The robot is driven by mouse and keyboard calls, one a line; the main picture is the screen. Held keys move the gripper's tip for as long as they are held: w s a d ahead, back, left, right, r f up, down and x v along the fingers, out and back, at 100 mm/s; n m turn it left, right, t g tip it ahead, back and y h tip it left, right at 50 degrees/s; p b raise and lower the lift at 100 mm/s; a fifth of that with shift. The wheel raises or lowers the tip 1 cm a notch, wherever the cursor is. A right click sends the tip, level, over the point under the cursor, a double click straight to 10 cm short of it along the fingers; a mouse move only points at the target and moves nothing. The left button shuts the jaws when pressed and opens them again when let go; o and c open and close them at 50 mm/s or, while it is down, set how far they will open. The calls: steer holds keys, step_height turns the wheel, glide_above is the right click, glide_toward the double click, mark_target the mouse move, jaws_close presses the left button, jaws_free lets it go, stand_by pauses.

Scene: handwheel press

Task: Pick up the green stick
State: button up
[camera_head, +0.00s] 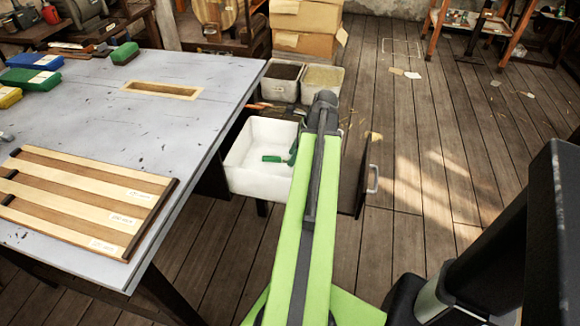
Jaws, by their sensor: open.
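A short green piece, which looks like the green stick (271,159), lies inside the white open bin (240,172) to the right of the table. It is small in this view, and its right end comes close to my arm. My gripper (294,150) is at the far end of my light-green arm, over the right part of the bin. It is open and mostly hidden behind the arm and the dark wrist. I cannot tell whether it touches the stick.
A grey table (190,110) on the left holds a striped wooden board (85,195), colored blocks and a wooden frame (160,90). Two bins with loose material (322,80) stand behind the white bin. A dark panel with a handle (372,180) stands right. Floor there is mostly clear.

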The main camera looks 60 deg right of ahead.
steer(key=shift+w+f, duration=0.1)
steer(key=shift+f, duration=0.2)
jaws_close()
steer(key=shift+r+p, duration=0.15)
steer(key=shift+p, duration=0.15)
